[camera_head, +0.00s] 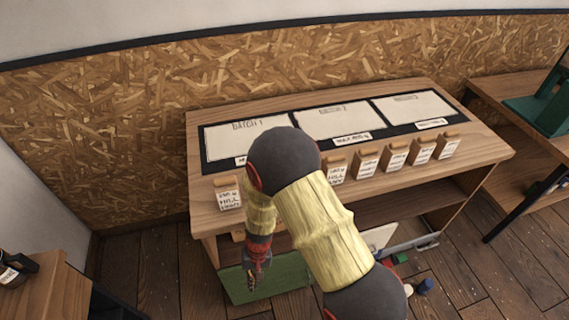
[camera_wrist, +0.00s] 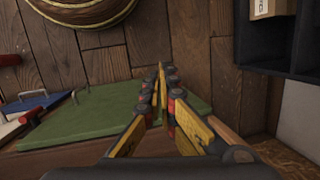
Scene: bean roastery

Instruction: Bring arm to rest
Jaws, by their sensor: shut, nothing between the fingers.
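My arm crosses the middle of the head view, its forearm hanging in front of the wooden table (camera_head: 490,150). My gripper (camera_head: 252,286) points down before the table's front, beside a green panel (camera_head: 290,278). In the wrist view my gripper (camera_wrist: 161,72) has its fingers together at the tips, with nothing held. The green panel (camera_wrist: 90,130) lies below and behind the fingers there.
Several labelled brown packets (camera_head: 228,193) stand along the table's front edge, before a black board (camera_head: 360,137) with white batch fields. A green case (camera_head: 540,112) sits on the right table. Small coloured items (camera_head: 425,286) lie low at right. A wooden surface (camera_head: 45,290) is at lower left.

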